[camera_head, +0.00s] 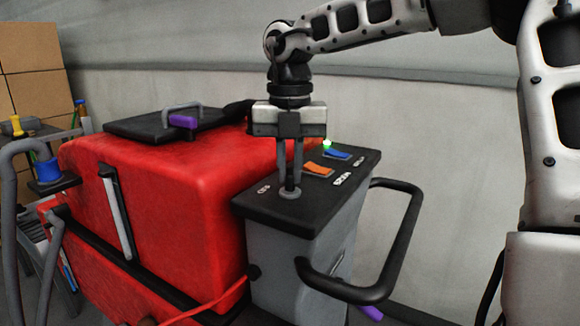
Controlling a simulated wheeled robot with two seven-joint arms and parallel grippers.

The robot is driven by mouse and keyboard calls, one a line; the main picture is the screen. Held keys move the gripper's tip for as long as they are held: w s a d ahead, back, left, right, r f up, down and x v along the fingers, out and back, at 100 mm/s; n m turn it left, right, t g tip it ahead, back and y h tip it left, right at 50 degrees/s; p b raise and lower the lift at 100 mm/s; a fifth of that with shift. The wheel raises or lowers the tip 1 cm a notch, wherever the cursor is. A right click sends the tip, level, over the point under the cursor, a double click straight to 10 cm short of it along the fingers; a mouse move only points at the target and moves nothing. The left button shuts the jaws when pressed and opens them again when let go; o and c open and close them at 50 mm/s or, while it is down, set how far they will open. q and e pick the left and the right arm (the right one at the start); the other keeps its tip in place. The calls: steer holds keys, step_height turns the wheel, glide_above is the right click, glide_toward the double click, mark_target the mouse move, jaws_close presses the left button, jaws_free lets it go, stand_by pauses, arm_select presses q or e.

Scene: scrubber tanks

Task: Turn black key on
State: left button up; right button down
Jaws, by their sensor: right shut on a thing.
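The black control panel (258,207) sits on top of the grey column at the right end of the red scrubber (180,190). My right gripper (290,184) comes down from above, its fingers pointing straight down at the panel's left part. It is shut on the black key, which the fingers mostly hide. A round grey key base (290,193) shows under the fingertips. I cannot tell which way the key is turned. My left gripper is not in view.
An orange switch (318,170) and a blue switch (337,153) with a green light (326,143) lie right of the fingers. A black handle (408,235) loops out at the panel's right. Cardboard boxes (35,75) stand at the far left.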

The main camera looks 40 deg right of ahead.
mark_target(290, 170)
steer(key=shift+r, duration=0.1)
steer(key=c, duration=1.5)
jaws_free()
steer(key=shift+o, duration=0.2)
step_height(290, 170, up, 16)
steer(key=p, duration=0.2)
steer(key=shift+p, duration=0.3)
